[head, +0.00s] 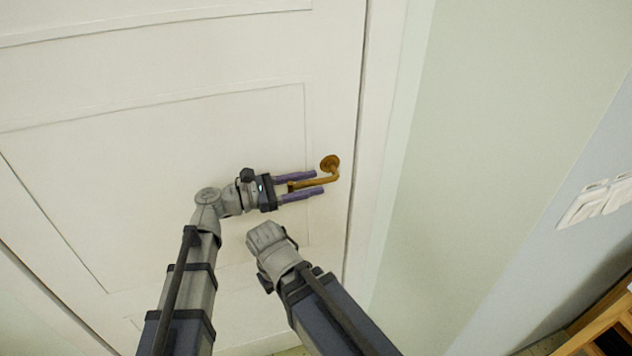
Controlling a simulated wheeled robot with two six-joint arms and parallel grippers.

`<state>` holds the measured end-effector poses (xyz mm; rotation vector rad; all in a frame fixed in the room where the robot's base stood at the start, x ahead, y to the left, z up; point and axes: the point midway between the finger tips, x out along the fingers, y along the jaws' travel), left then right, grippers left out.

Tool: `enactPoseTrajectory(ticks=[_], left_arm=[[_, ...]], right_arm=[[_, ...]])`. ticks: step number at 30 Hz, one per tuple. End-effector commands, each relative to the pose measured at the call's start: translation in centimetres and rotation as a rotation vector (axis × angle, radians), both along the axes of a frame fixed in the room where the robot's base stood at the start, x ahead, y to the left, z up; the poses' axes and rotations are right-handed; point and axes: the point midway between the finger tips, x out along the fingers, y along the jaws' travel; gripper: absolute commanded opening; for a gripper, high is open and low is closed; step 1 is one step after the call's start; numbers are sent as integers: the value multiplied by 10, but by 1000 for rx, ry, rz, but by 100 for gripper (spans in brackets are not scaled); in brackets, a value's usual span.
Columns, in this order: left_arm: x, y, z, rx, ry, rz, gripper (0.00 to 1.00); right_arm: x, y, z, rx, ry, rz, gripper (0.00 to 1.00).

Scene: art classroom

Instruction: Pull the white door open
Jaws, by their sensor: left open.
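The white door (180,130) fills the left and middle of the head view. Its right edge meets the frame, and it looks closed. A brass lever handle (331,170) sits near that edge, its lever pointing left. My left gripper (309,184) is open, with its two purple fingers above and below the lever. I cannot tell whether the fingers touch it. My right arm (310,290) comes in from the bottom, below the handle. Its gripper fingers do not show.
A pale wall (490,130) stands to the right of the door frame (385,150). White switch plates (596,202) are on the wall at the far right. A wooden piece of furniture (600,325) stands at the lower right corner.

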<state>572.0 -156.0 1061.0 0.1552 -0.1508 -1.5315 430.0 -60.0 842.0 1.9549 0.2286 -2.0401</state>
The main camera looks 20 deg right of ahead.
Motion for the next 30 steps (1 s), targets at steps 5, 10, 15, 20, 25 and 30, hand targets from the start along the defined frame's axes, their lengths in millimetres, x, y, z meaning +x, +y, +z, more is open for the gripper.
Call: enactPoseTrajectory(ticks=[5,10,15,20,25,30], left_arm=[[1,-16,0,0,0,-1,50],[1,-20,0,0,-1,0,50],[1,-20,0,1,-1,0,50],[1,-20,0,1,-1,0,34],[1,-20,0,1,-1,0,15],[1,-20,0,1,-1,0,0]], right_arm=[[0,0,0,0,0,0,0],[0,0,0,0,0,0,0],[0,0,0,0,0,0,0],[0,0,0,0,0,0,0],[0,0,0,0,0,0,0],[0,0,0,0,0,0,0]])
